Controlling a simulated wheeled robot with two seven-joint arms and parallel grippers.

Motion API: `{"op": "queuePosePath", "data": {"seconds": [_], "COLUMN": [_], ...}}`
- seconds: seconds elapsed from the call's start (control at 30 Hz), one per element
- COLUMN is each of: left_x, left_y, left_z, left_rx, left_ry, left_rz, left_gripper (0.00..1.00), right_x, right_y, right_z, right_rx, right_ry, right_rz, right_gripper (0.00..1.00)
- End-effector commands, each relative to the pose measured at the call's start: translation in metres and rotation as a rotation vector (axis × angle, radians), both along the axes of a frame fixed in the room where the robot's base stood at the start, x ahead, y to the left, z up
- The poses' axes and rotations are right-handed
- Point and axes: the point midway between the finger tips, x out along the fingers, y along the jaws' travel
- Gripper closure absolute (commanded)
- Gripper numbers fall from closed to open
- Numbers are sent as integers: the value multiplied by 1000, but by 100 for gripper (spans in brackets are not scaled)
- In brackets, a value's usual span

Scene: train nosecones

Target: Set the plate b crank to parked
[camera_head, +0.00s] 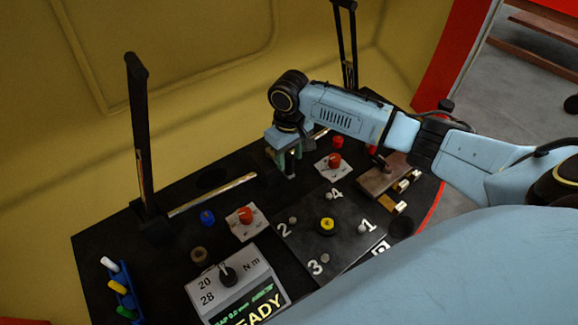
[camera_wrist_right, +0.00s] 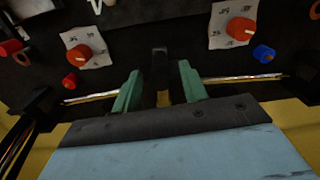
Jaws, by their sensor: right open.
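My right gripper (camera_head: 286,165) is open over the back of the black desk, pointing down. In the right wrist view its two green fingers (camera_wrist_right: 160,88) stand apart, with a dark upright piece (camera_wrist_right: 160,62) showing between and beyond them; I cannot tell whether they touch it. Two red knobs sit on white cards, one left of the gripper (camera_head: 246,215) and one right of it (camera_head: 335,160). They also show in the right wrist view, at left (camera_wrist_right: 82,53) and right (camera_wrist_right: 241,28). No label legibly reads plate b, so I cannot tell which part is its crank.
A tall black post (camera_head: 138,125) stands at left, and another (camera_head: 346,45) behind. A brassy rod (camera_head: 212,194) lies along the desk's back. The yellow wall closes the back.

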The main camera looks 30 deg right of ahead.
Motion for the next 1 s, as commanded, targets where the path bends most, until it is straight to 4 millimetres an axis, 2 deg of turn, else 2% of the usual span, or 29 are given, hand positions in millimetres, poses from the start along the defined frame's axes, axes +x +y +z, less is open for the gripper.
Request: {"op": "queuePosePath", "data": {"seconds": [0.03,0.2,0.6,0.9,1.0], "left_x": [8,18,14,7,7], "left_y": [5,15,14,13,13], "left_z": [-3,-6,-7,-8,-8], "left_rx": [6,18,18,16,16], "left_ry": [-11,-27,-22,-11,-11], "left_rz": [-3,-8,-8,-6,-6], "left_gripper": [57,57,57,57,57], "right_x": [-1,-1,0,0,0], "right_y": [0,0,0,0,0], "right_z": [-11,-29,-34,-34,-33], "right_rx": [0,0,0,0,0], "right_ry": [2,2,0,0,0], "right_rz": [0,1,1,1,1], "right_gripper": [57,57,58,97,100]}}
